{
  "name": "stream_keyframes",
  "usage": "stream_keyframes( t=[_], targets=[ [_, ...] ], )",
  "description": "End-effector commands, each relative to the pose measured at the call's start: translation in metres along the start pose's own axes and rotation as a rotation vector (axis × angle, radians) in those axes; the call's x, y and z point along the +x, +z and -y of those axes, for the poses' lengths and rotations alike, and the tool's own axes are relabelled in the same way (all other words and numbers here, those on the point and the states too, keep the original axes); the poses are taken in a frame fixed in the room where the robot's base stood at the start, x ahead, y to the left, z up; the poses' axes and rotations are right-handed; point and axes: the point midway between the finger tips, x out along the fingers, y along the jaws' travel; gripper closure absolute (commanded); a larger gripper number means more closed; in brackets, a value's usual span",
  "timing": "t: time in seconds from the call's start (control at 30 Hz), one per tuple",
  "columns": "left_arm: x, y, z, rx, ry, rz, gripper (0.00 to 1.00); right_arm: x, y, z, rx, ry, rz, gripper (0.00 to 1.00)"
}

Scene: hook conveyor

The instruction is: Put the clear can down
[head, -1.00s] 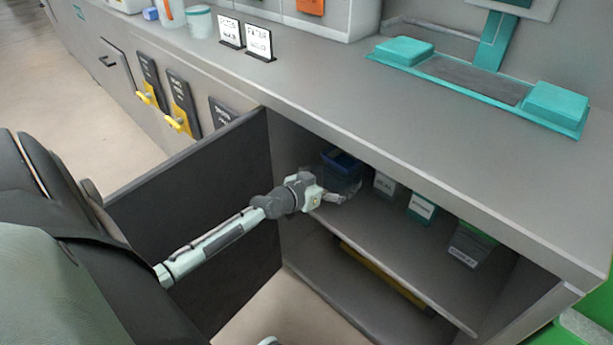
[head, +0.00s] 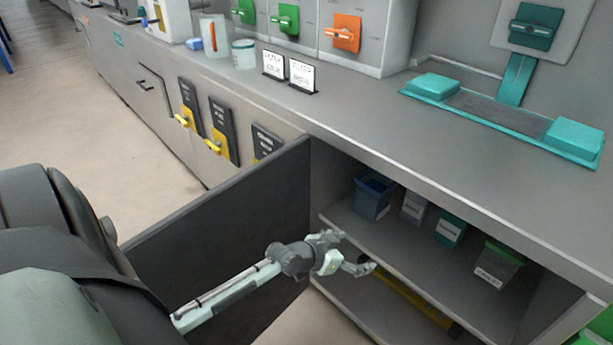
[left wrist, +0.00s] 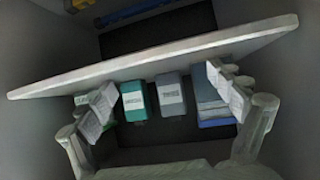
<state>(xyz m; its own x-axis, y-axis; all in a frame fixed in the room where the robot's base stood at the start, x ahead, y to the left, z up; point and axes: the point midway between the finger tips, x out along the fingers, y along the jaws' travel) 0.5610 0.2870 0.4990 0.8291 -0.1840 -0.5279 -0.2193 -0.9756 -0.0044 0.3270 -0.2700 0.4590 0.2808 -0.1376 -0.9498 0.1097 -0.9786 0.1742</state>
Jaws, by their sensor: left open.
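My left gripper (head: 355,252) is open and stands in front of the open cabinet, at the front edge of the shelf (head: 420,262). Its two spread fingers also show in the left wrist view (left wrist: 166,100), with nothing visible held between them. On the shelf stand a blue bin (head: 373,194), a grey bin (head: 413,207), a teal bin (head: 450,230) and a green-topped bin (head: 497,264). I cannot make out a clear can on the shelf; the inside of the blue bin is dark. My right gripper is not in view.
The dark cabinet door (head: 230,215) stands open beside my left arm. The grey counter (head: 400,140) overhangs the shelf. On it are a clear cup (head: 214,38), small signs (head: 302,75) and a teal fixture (head: 505,118). A yellow item (head: 408,298) lies below the shelf.

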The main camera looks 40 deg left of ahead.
Motion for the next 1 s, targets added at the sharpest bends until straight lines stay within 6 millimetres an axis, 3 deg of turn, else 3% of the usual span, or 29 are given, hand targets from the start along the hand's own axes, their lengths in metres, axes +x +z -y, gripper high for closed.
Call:
stream_keyframes(
  t=[0.03, 0.13, 0.23, 0.3, 0.4, 0.5, 0.77, 0.83, 0.9, 1.0],
  targets=[
    [-0.016, 0.032, -0.032, 0.014, 0.029, 0.114, 0.08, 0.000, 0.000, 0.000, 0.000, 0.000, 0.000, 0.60],
    [-0.059, 0.085, -0.065, 0.039, 0.011, 0.351, 0.08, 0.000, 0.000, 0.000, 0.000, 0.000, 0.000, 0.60],
    [-0.106, 0.122, -0.073, 0.039, -0.064, 0.547, 0.08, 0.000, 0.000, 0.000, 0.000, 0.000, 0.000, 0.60],
    [-0.135, 0.138, -0.072, 0.029, -0.123, 0.644, 0.08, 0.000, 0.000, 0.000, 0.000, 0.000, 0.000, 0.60],
    [-0.162, 0.149, -0.070, 0.018, -0.185, 0.728, 0.08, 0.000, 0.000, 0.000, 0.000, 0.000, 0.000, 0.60],
    [-0.171, 0.152, -0.068, 0.011, -0.209, 0.755, 0.08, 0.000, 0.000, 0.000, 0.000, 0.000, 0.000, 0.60],
    [-0.169, 0.155, -0.068, 0.012, -0.205, 0.760, 0.08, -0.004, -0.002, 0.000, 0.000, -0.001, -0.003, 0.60],
    [-0.163, 0.164, -0.068, 0.009, -0.199, 0.767, 0.08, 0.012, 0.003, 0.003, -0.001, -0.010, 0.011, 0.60],
    [-0.158, 0.170, -0.068, 0.007, -0.195, 0.767, 0.15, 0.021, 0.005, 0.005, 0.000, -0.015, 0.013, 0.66],
    [-0.156, 0.172, -0.069, 0.007, -0.194, 0.765, 0.27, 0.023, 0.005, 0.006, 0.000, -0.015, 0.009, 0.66]
  ],
)
